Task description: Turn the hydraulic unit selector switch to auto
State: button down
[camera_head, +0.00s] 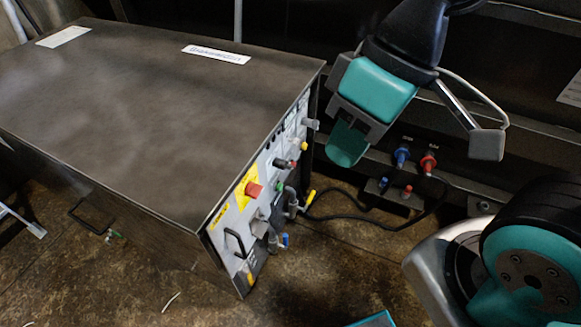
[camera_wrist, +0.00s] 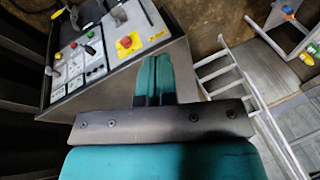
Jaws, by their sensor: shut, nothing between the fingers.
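The hydraulic unit (camera_head: 140,95) is a large dark metal box at the left of the head view. Its light grey control panel (camera_head: 224,228) faces right and carries several knobs, buttons and a red emergency stop (camera_head: 253,189) on a yellow plate. The panel also shows at the upper left of the wrist view, with a black-handled knob (camera_wrist: 88,50) among the labels. I cannot tell which knob is the selector switch or read its position. My teal gripper (camera_head: 345,147) is shut and empty, to the right of the panel and apart from it. The closed fingers show in the wrist view (camera_wrist: 153,78).
Blue (camera_head: 402,154) and red (camera_head: 428,162) hose connectors with a black cable lie behind and right of my gripper. A black handle (camera_head: 236,243) juts from the panel's lower end. A pale ladder-like rack (camera_wrist: 225,75) stands right in the wrist view.

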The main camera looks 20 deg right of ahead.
aim_at(278, 162)
jog(key=u, duration=0.05)
jog(key=k, duration=1.1)
jog(key=z, duration=0.85)
jog(key=i, duration=1.05)
jog(key=u, duration=0.6)
